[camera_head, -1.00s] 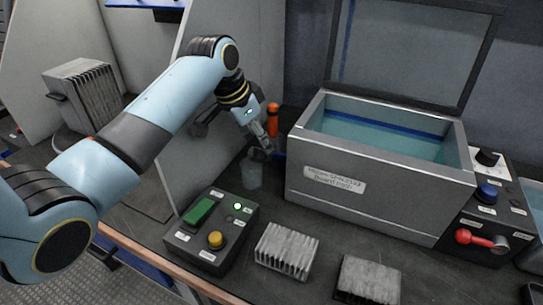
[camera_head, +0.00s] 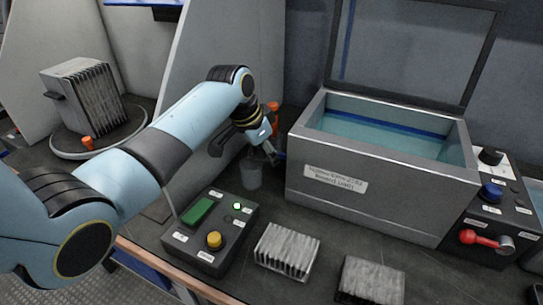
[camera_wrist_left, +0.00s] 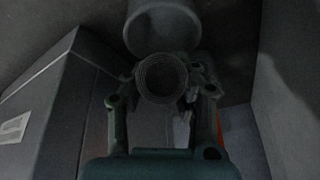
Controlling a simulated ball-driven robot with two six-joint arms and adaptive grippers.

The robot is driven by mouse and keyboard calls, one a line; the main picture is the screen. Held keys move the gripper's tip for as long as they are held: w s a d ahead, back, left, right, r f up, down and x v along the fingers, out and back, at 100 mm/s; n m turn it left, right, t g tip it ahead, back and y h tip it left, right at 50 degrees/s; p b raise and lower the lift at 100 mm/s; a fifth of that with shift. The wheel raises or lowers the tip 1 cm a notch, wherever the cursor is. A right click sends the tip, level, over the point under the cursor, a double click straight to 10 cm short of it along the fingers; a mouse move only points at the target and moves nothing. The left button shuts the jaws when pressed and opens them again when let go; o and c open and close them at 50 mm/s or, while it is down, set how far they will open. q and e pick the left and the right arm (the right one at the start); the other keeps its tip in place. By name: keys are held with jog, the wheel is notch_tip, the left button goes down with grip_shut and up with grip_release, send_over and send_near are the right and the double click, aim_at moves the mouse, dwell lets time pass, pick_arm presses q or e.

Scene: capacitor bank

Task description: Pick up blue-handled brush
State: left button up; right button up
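My left gripper (camera_head: 273,155) is low over the bench, just left of the grey box and beside a small grey cup (camera_head: 251,175). In the left wrist view, the fingers of my left gripper (camera_wrist_left: 163,92) stand apart around a dark, ringed round end. I cannot tell whether this is part of the brush or whether the fingers press on it. No blue handle can be made out clearly in either view; the gripper hides the spot behind it. My right gripper is not in view.
The large open-lidded grey box (camera_head: 380,185) stands close right of the gripper. A control box (camera_head: 210,232) with a green switch and yellow knob is in front. Finned blocks (camera_head: 287,250) lie on the bench. An orange-topped item (camera_head: 273,108) stands behind the gripper.

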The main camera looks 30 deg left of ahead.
pick_arm(q)
grip_shut()
jog(key=shift+r, duration=0.1)
